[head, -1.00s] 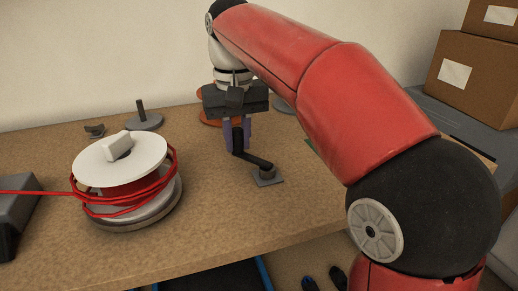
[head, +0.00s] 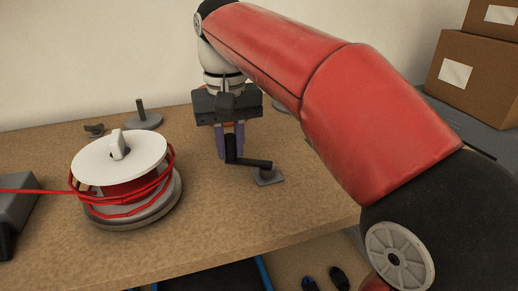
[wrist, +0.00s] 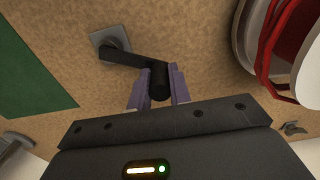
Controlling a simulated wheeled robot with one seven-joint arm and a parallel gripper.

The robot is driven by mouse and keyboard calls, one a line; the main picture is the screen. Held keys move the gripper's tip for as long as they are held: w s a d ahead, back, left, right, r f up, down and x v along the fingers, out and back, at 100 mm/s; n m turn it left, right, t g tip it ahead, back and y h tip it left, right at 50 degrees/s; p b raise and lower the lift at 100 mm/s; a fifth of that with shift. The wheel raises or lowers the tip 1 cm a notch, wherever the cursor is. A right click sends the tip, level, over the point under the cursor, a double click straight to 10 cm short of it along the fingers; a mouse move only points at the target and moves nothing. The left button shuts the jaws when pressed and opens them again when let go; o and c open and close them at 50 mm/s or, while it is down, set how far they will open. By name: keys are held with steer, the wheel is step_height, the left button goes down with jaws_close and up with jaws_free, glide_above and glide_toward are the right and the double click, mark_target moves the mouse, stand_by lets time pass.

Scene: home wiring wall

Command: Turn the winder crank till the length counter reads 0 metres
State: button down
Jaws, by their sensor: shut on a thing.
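The winder crank (head: 252,163) is a black arm on a small grey square base plate (head: 268,177) on the table, with an upright black handle at its free end. My gripper (head: 230,152) is shut on that handle, its purple fingers on either side. In the wrist view the fingers (wrist: 158,88) hold the handle, and the crank arm (wrist: 127,57) runs left to its base. The spool (head: 120,175) with a white top and red cable stands left of the crank. The length counter is not recognisable in either view.
A dark grey box (head: 14,212) stands at the table's left edge, with the red cable running to it. A grey stand with a post (head: 142,118) is behind the spool. Cardboard boxes (head: 470,75) are stacked at right. The table front between spool and crank is clear.

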steer(key=shift+s, duration=0.7)
steer(key=shift+s+d+b, duration=0.15)
steer(key=shift+s+b, duration=0.25)
steer(key=shift+s, duration=0.65)
steer(key=shift+s+d+b, duration=0.2)
steer(key=shift+s+d, duration=0.05)
steer(key=shift+s, duration=0.25)
steer(key=shift+s+d+b, duration=0.15)
steer(key=shift+s+d, duration=0.1)
steer(key=shift+s, duration=0.2)
